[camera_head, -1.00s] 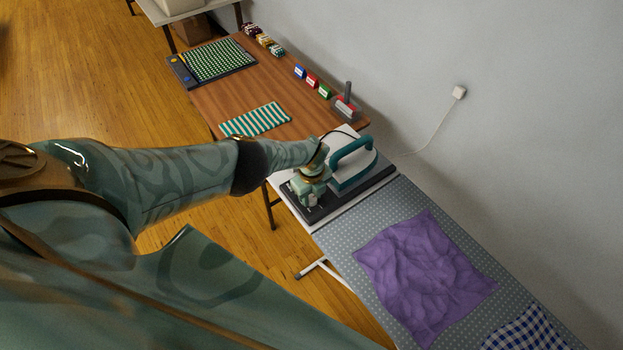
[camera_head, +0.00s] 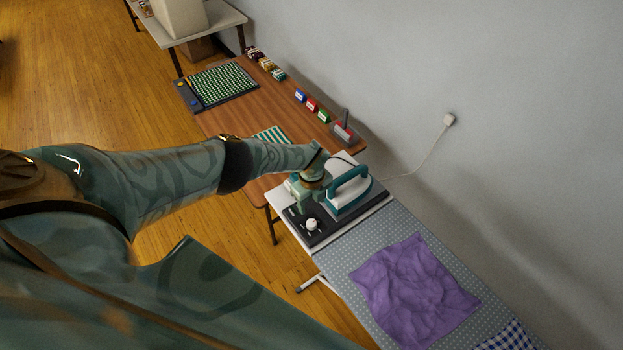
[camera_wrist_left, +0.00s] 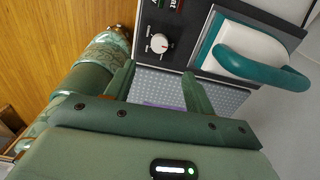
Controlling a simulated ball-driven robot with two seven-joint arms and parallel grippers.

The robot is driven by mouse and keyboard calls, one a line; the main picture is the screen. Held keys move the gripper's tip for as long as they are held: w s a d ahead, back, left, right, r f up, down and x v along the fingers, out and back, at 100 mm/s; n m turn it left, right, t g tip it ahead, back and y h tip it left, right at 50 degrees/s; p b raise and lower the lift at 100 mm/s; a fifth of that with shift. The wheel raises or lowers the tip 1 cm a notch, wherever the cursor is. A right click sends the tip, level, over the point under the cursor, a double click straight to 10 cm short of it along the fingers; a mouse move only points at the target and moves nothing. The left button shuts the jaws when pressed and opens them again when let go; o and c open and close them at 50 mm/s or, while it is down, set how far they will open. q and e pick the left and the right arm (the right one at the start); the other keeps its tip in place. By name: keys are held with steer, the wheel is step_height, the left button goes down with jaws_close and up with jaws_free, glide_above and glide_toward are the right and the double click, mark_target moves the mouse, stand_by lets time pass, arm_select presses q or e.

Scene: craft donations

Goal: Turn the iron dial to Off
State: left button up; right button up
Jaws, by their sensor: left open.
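The white round dial (camera_head: 312,224) sits on the dark base plate (camera_head: 318,238) beside the iron. It also shows in the left wrist view (camera_wrist_left: 159,43), with a small red mark toward its right side and pale marks on the plate to its left; their words are too small to read. The teal and white iron (camera_head: 349,192) rests on the same base, its teal handle (camera_wrist_left: 262,72) at the right in the wrist view. My left gripper (camera_wrist_left: 158,74) is open and empty, its fingers apart from the dial. My right gripper is not in view.
The dotted ironing board (camera_head: 340,257) with a purple cloth (camera_head: 415,285) lies in front. Behind is a wooden table (camera_head: 235,125) with a striped cloth (camera_head: 274,134) and several small coloured boxes. The wall (camera_head: 500,110) is close on the right.

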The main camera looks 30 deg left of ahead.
arm_select(q)
steer(key=shift+r, duration=2.4)
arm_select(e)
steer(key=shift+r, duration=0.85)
arm_select(q)
steer(key=shift+d, duration=0.1)
